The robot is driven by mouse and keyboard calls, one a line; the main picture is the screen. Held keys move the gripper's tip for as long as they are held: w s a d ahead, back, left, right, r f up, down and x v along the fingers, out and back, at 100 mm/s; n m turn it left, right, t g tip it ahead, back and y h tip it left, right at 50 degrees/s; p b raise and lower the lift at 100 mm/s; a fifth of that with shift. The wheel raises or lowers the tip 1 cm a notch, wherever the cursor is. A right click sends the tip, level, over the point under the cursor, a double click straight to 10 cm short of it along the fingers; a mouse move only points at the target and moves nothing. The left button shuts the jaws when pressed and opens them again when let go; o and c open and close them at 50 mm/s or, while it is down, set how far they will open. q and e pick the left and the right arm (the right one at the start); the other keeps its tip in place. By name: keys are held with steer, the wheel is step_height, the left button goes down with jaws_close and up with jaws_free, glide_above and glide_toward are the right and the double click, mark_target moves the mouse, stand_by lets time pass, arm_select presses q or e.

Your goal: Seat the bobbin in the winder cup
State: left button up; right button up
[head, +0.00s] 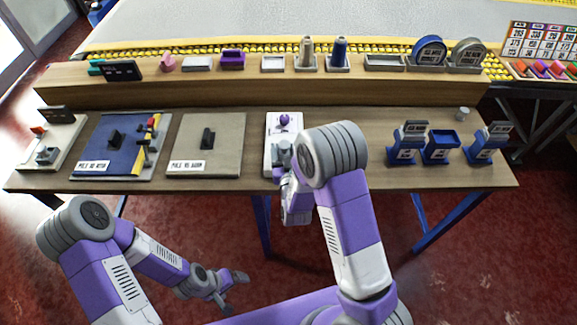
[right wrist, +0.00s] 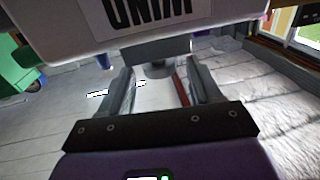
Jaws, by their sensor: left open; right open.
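The winder is a white board (head: 270,150) near the middle of the table's front, with a purple rounded piece (head: 284,119) on its far part. A grey part shows on its near half, partly hidden by my right arm; I cannot make out the cup. A label reading "WIND", upside down, fills the top of the right wrist view (right wrist: 150,10). My left gripper (head: 234,288) is open and empty, low before the table.
A beige board (head: 225,130) and a blue board (head: 95,140) lie left of the winder. Blue stands (head: 440,146) are at the right. A raised wooden shelf (head: 220,88) with spools, trays and tape rolls runs behind. The table between winder and blue stands looks clear.

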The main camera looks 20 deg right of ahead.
steer(key=s+a+p, duration=0.1)
steer(key=s+p, duration=0.5)
steer(key=s, duration=0.5)
steer(key=shift+a, duration=0.4)
steer(key=shift+s+f, duration=0.1)
steer(key=shift+s, duration=0.05)
